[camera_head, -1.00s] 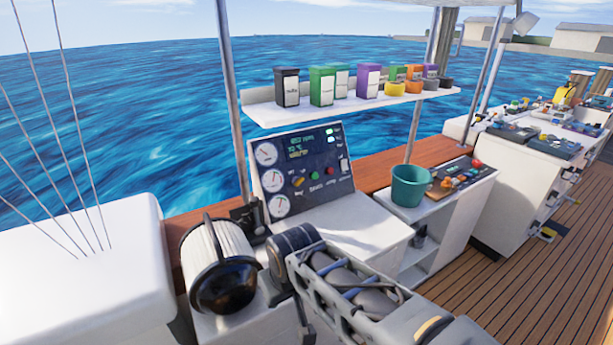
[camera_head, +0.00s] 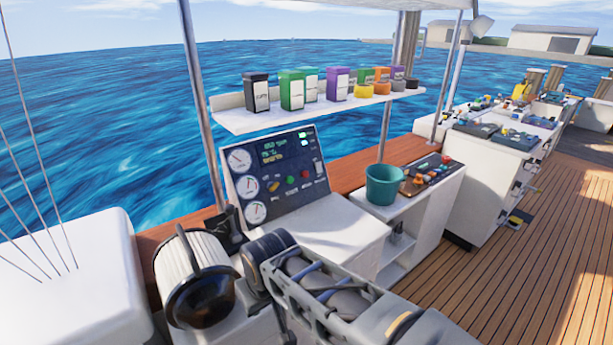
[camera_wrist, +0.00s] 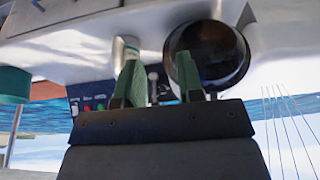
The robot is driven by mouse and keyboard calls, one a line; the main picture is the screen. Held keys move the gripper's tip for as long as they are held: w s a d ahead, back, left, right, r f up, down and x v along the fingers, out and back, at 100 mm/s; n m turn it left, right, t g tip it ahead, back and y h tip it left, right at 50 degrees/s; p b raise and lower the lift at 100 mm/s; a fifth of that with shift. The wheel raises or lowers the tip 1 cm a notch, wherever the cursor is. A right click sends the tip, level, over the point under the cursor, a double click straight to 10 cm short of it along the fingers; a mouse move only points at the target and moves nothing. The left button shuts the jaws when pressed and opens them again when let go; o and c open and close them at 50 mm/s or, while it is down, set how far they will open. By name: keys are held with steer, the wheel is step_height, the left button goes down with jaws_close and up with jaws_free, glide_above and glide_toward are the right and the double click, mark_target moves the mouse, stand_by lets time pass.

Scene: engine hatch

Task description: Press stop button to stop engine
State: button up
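A dark control panel (camera_head: 277,176) stands upright on a white console, with round gauges on its left side and a lit display. It carries a red button (camera_head: 305,174), a green button (camera_head: 290,180) and an orange knob. I cannot read which one is marked stop. In the wrist view, which looks upside down, the panel's edge (camera_wrist: 92,92) shows at left with small red and green buttons. My gripper (camera_wrist: 158,72) shows there with two green fingers apart and nothing between them; the panel buttons lie left of the fingers. In the head view my gripper is not clearly visible.
A white ribbed cylinder with a glossy dark dome (camera_head: 202,298) stands left of the panel; the dome (camera_wrist: 208,52) is close beside the right finger in the wrist view. A teal bucket (camera_head: 383,184) stands right of the panel. A shelf (camera_head: 240,120) with containers hangs above. Open deck lies right.

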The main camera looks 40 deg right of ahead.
jaws_close()
stand_by(1.4)
